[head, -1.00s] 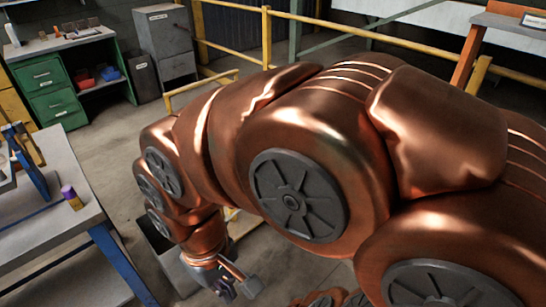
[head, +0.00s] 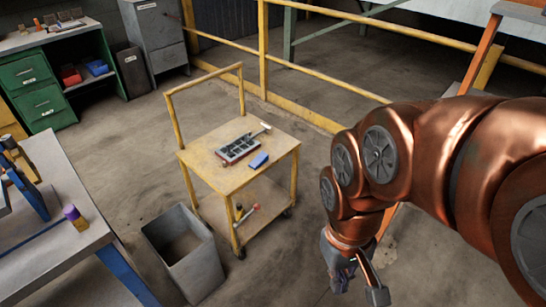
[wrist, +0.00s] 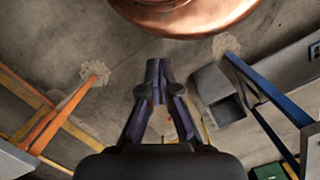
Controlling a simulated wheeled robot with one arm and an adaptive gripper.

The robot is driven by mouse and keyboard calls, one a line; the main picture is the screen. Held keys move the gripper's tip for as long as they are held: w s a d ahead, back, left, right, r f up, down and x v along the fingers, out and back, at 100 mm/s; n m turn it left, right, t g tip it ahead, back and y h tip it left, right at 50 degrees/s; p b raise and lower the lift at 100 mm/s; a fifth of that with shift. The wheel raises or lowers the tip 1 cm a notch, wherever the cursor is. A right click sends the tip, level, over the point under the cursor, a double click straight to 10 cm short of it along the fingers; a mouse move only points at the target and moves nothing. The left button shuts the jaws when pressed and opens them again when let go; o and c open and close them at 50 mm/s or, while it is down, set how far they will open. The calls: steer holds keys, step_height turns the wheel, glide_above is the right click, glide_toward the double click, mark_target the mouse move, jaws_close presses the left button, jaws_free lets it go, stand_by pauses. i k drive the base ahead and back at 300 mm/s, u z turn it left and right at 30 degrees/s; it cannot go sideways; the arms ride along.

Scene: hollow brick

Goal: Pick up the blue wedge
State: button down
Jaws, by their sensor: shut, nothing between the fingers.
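A small blue block (head: 259,160), which looks like the blue wedge, lies on the top of a yellow cart (head: 212,172), near its front right part. It is too small to make out its slope. My gripper (head: 358,287) hangs to the right of the cart and lower in the head view, apart from the block. In the wrist view the fingers (wrist: 156,68) meet at the tips, shut with nothing between them. The block does not show in the wrist view.
A dark compartmented tray (head: 240,149) lies beside the block. A grey bin (head: 185,255) stands left of the cart. A workbench (head: 60,240) holds a purple-topped piece (head: 75,217). Yellow railing (head: 325,70) runs behind. Open floor lies between the cart and my arm.

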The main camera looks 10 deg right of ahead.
mark_target(262, 157)
steer(key=z, duration=1.75)
steer(key=i, duration=1.65)
steer(key=u, duration=3.6)
